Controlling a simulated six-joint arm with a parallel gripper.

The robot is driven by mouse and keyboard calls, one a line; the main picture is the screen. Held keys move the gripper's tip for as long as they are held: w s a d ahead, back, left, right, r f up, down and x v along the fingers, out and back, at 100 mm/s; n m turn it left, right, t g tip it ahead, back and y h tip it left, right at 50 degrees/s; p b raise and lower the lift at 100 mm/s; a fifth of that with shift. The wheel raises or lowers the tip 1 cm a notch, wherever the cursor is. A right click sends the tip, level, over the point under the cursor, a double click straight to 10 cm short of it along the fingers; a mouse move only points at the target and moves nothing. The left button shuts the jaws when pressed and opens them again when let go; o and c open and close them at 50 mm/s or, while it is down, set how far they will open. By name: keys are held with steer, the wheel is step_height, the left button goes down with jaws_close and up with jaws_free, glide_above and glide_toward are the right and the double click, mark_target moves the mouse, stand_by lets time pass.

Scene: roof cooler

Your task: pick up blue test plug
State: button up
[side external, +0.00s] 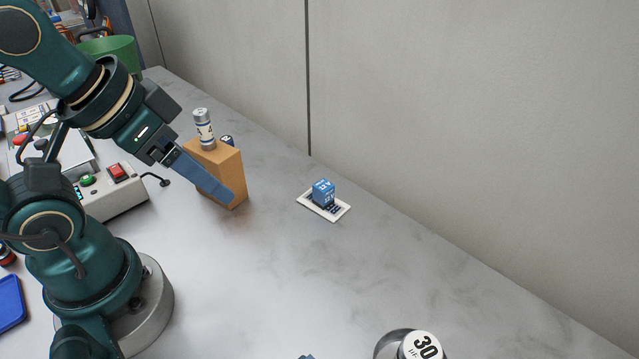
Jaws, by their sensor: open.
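A small blue block with white lettering (323,192) stands on a white slotted plate (336,212) on the bench; it looks like the blue test plug. My gripper (228,197) is to its left, in front of an orange-tan block (238,172), its blue-grey fingers pointing down and right. One finger overlaps the other in this view, and nothing shows held. Whether the fingers touch the tan block cannot be told. A sliver of another blue thing (307,356) is cut off at the bottom edge.
A silver-and-white cylinder (204,130) stands on the tan block, with a dark blue round-topped item (227,140) behind. A control box with red and green buttons (117,186) is at left. A round "30" weight (421,346) is at the bottom. A wall runs behind; mid-bench is clear.

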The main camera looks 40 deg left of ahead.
step_height(320, 180, up, 5)
steer(key=m+g+y, duration=0.6)
steer(key=m+y, duration=0.8)
steer(key=m, duration=0.4)
glide_above(229, 141)
steer(key=d, duration=0.3)
steer(key=f, duration=1.7)
steer(key=shift+d+f, duration=0.2)
steer(key=shift+a+f+h, duration=0.3)
steer(key=shift+a+f, duration=0.1)
steer(key=shift+x, duration=2.15)
steer(key=shift+r, duration=0.1)
jaws_close()
